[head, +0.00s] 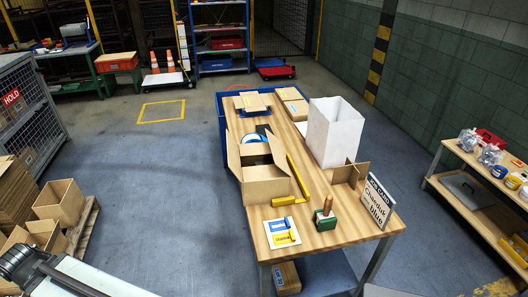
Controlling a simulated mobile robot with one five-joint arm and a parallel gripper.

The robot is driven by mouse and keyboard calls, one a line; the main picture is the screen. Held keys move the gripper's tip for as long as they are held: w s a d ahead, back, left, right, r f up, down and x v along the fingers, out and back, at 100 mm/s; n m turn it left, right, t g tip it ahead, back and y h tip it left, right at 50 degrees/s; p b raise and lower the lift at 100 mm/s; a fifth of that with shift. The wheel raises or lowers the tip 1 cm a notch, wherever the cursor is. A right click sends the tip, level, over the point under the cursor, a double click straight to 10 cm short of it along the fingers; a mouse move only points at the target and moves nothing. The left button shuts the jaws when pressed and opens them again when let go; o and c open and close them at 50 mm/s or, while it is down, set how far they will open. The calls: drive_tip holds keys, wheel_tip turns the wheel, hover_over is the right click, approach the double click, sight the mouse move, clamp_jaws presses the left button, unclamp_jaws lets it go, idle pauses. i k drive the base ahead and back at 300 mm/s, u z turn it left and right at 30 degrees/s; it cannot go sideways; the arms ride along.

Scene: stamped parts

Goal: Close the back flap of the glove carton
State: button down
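An open brown carton (267,189), which I take to be the glove carton, stands on the wooden workbench (330,228). A flap on its left side (233,155) and one on its right side (277,151) stand up steeply. A flat cardboard panel (262,173) lies across the near part of its top. The far edge is partly hidden between the raised flaps, so I cannot tell exactly how the back flap lies. No glove shows. Part of my arm shows at the bottom left, well away from the carton; my gripper's fingers are not in view.
A tall white box (335,131) stands right of the carton. A yellow bar (298,177) lies close to its right side. A green stamp with a wooden handle (325,217), a job card (376,202) and a blue-and-yellow card (282,233) are nearer.

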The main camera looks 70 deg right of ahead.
sight(279, 157)
drive_tip(key=u, duration=0.05)
drive_tip(key=k, duration=0.25)
drive_tip(key=z, duration=0.45)
drive_tip(key=i, duration=1.2)
drive_tip(key=z, duration=0.3)
drive_tip(key=k, duration=0.8)
drive_tip(key=z, duration=0.25)
drive_tip(key=i, duration=0.8)
drive_tip(key=u, duration=0.05)
